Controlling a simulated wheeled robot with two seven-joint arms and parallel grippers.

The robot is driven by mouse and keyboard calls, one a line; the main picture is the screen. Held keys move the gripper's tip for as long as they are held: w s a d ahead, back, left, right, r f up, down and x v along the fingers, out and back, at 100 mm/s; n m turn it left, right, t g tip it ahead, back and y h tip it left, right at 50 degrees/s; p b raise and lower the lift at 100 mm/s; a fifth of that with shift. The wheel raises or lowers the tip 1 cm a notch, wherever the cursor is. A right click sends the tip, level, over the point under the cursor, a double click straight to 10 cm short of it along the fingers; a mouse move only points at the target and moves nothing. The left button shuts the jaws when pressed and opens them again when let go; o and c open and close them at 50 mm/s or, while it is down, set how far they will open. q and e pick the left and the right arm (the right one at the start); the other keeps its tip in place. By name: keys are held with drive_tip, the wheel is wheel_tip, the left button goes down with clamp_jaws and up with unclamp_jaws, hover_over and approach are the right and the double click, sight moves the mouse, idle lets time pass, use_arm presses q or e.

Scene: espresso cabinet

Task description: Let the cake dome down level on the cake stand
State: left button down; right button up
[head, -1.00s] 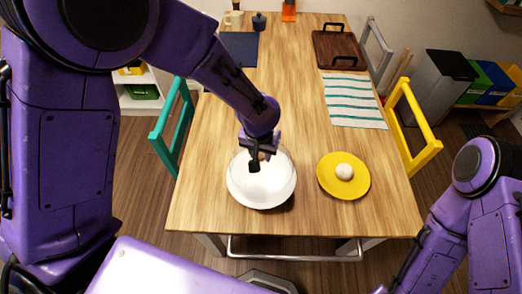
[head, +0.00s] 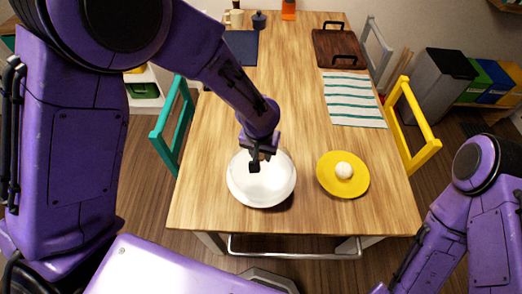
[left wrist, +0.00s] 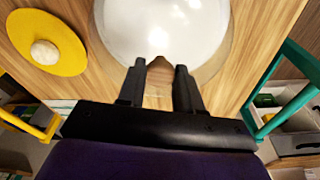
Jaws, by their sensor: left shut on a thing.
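The white, glossy cake dome (head: 262,187) is over the near left part of the table, its brown knob (left wrist: 160,63) at the top. My left gripper (head: 261,158) is shut on the knob from above; its two fingers flank the knob in the left wrist view. The dome looks about level, with a shadow at its lower right; I cannot tell its height above the table. The yellow round cake stand (head: 330,187) is to the right of the dome, apart from it, with a small whitish ball (head: 344,170) on it. My right gripper is out of view.
The wooden table (head: 290,110) is clear around the dome and stand. A striped cloth (head: 354,100) and a brown tray (head: 338,50) lie farther back. A teal chair (head: 172,128) is at the left edge, a yellow chair (head: 415,125) at the right.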

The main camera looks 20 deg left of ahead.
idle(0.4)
use_arm(q)
drive_tip(key=shift+c, duration=0.6)
unclamp_jaws()
drive_tip(key=shift+f, duration=0.1)
wheel_tip(320, 180, up, 5)
drive_tip(key=p, duration=0.5)
drive_tip(key=shift+p, duration=0.35)
drive_tip(key=shift+r, duration=1.05)
